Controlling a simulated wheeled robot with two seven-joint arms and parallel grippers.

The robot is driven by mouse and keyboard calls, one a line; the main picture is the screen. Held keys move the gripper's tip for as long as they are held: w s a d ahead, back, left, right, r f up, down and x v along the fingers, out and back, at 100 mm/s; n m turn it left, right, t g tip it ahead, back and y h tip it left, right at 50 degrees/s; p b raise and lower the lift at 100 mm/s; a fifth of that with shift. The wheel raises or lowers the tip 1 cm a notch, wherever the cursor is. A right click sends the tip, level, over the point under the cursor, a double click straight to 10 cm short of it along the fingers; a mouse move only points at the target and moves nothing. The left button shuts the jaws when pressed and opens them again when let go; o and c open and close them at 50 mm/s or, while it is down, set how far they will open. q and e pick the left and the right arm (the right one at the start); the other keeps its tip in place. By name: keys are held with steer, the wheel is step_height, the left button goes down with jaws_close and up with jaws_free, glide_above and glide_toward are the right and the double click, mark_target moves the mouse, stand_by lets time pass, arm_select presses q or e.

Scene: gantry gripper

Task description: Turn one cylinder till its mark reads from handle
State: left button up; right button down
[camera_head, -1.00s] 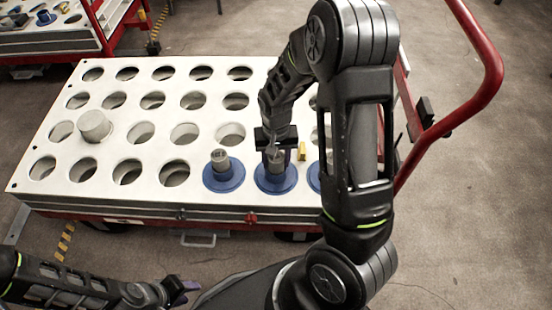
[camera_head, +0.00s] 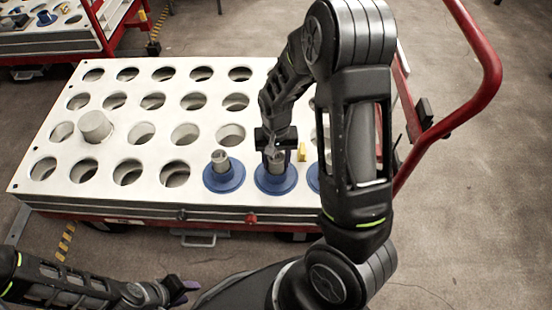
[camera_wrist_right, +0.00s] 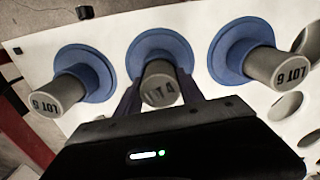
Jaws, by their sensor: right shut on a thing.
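Three grey cylinders stand in blue flanged bases along the near right edge of the white plate. The left one (camera_head: 220,160) is free; the middle one (camera_head: 276,167) is between the fingers of my right gripper (camera_head: 274,152), shut on it. The third cylinder is hidden by my arm in the head view. In the right wrist view the middle cylinder (camera_wrist_right: 160,88) has a shaded mark that looks like "LOT 4". My left gripper (camera_head: 183,290) is low, away from the plate.
The white plate (camera_head: 60,140) has rows of open holes and lies on a red cart. A small yellow block (camera_head: 302,152) is beside my right gripper. The red cart handle (camera_head: 490,70) rises at the right.

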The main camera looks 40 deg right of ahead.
steer(key=shift+r+m+p, duration=0.2)
steer(key=shift+m+p, duration=0.2)
steer(key=shift+m, duration=0.5)
steer(key=shift+f+m, duration=0.15)
steer(key=shift+m, duration=0.25)
steer(key=shift+m+p, duration=0.8)
steer(key=shift+m, duration=0.7)
